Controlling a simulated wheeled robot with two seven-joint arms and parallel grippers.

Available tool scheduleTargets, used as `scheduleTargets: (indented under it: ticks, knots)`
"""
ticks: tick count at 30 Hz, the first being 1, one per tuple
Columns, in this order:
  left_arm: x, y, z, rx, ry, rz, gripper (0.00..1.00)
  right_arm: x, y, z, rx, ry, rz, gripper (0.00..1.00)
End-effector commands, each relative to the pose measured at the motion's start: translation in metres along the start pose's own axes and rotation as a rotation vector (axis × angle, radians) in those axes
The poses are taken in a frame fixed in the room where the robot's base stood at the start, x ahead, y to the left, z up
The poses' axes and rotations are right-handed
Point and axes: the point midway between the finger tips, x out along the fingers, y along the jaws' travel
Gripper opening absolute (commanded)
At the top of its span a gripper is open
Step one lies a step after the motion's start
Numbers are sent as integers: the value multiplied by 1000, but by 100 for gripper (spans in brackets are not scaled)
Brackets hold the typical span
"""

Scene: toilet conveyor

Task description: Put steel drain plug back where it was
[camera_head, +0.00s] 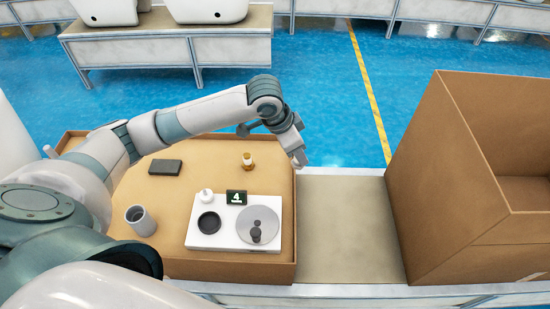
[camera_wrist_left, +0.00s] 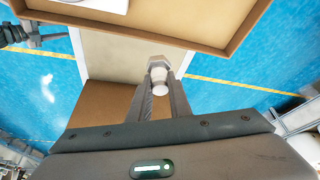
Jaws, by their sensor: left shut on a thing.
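In the head view the plug is too small to make out. A white panel (camera_head: 194,238) lies in the tray. It carries a black round recess (camera_head: 209,222), a grey disc (camera_head: 259,216) with a dark knob (camera_head: 256,235), and a small white knob (camera_head: 205,196). My right gripper is not clearly seen.
The shallow cardboard tray (camera_head: 215,152) also holds a brass fitting (camera_head: 248,160), a dark block (camera_head: 165,167), a grey cup (camera_head: 141,220) and a sign reading 4 (camera_head: 236,197). Bare belt (camera_head: 345,225) separates it from a tall cardboard box (camera_head: 440,180).

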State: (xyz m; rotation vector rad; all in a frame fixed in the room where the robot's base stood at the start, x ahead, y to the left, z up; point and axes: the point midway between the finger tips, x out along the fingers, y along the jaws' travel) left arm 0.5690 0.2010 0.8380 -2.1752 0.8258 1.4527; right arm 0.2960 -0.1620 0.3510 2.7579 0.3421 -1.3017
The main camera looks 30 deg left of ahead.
Motion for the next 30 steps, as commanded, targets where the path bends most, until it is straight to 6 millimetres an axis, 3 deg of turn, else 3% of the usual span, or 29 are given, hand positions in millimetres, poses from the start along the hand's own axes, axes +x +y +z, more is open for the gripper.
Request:
scheduleTargets:
  ticks: [9,15,30]
  knots:
    - [23,-55,38,-5,-4,-1,0,-7,3,26,0,-68,5,44]
    - [33,-77,53,-2,-2,1,0,-10,7,40,0,-100,9,44]
    - [39,-82,58,0,-1,1,0,-10,9,41,-3,-104,11,44]
